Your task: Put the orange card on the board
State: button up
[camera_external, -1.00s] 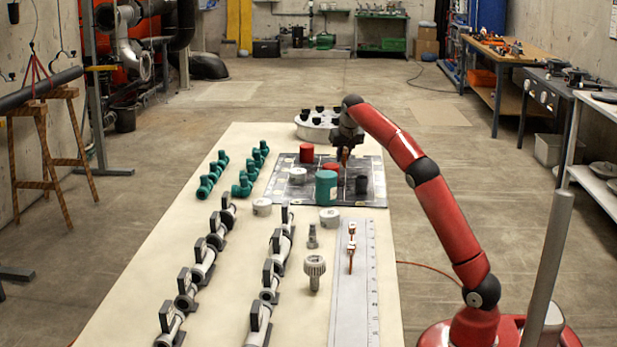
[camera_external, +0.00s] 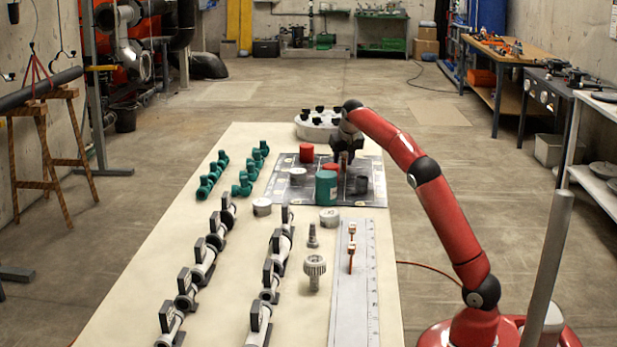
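The dark board (camera_external: 283,190) lies flat on the long table, with pale markings on it. My gripper (camera_external: 344,160) points down low over the back right part of the board, behind the green cylinder and beside a red one. Its fingertips are small and dark here, and I cannot tell whether they are open or shut. No orange card shows clearly now; any card at the fingertips is hidden. Two small orange-and-white pieces (camera_external: 350,257) lie on the pale ruled strip (camera_external: 352,300) nearer the camera.
On the board stand a green cylinder (camera_external: 326,188), red cylinders (camera_external: 306,153), a grey one (camera_external: 296,176) and a black one (camera_external: 362,184). A round white holder (camera_external: 314,132) stands behind. Teal elbows (camera_external: 207,186) and several grey valves (camera_external: 203,262) line the left and front.

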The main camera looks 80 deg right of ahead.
aim_at(345, 153)
jog(key=shift+r, duration=0.1)
jog(key=v, duration=0.6)
jog(key=shift+a+r, duration=0.1)
jog(key=shift+r, duration=0.3)
jog(key=shift+s+a+r, duration=0.1)
jog(key=shift+a+r, duration=0.1)
jog(key=shift+r, duration=0.2)
